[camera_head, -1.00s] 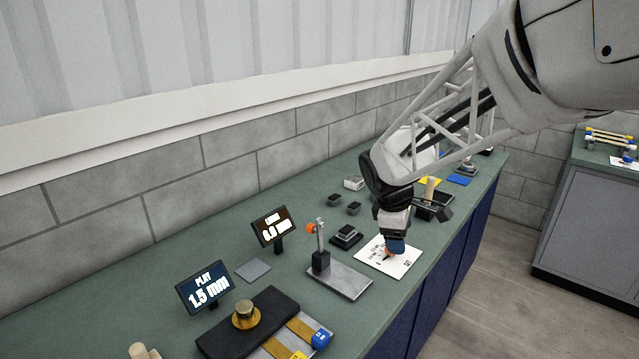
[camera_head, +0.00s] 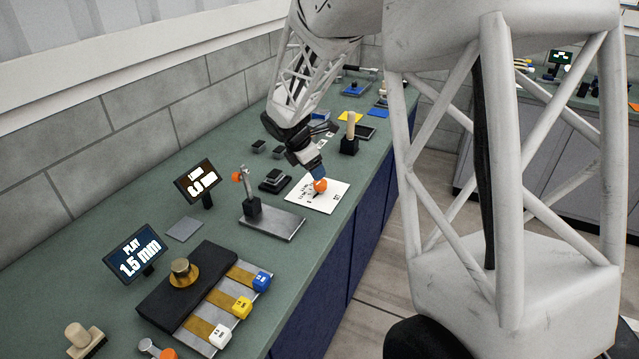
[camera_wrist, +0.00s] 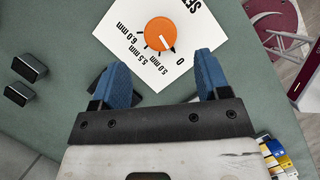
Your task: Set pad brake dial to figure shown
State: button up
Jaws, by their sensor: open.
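The orange dial knob (camera_head: 320,185) stands on a white card (camera_head: 334,198) on the green bench. In the wrist view the knob (camera_wrist: 160,33) has printed marks beside it, including 0, 5.0 mm, 5.5 mm and 6.0 mm. In the head view my gripper (camera_head: 317,172) is at the knob. Another display (camera_head: 135,250) reads PLAY 1.5 mm.
A metal stand (camera_head: 272,221) is left of the card, with a black block (camera_head: 275,181) behind it. A wooden peg in a black holder (camera_head: 350,142) stands beyond the card. A black plate with a brass knob (camera_head: 182,275) and coloured tabs is nearer.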

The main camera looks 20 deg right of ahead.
aim_at(320, 182)
jog(key=shift+f, duration=0.1)
jog(key=shift+x, duration=3.8)
jog(key=c, duration=0.9)
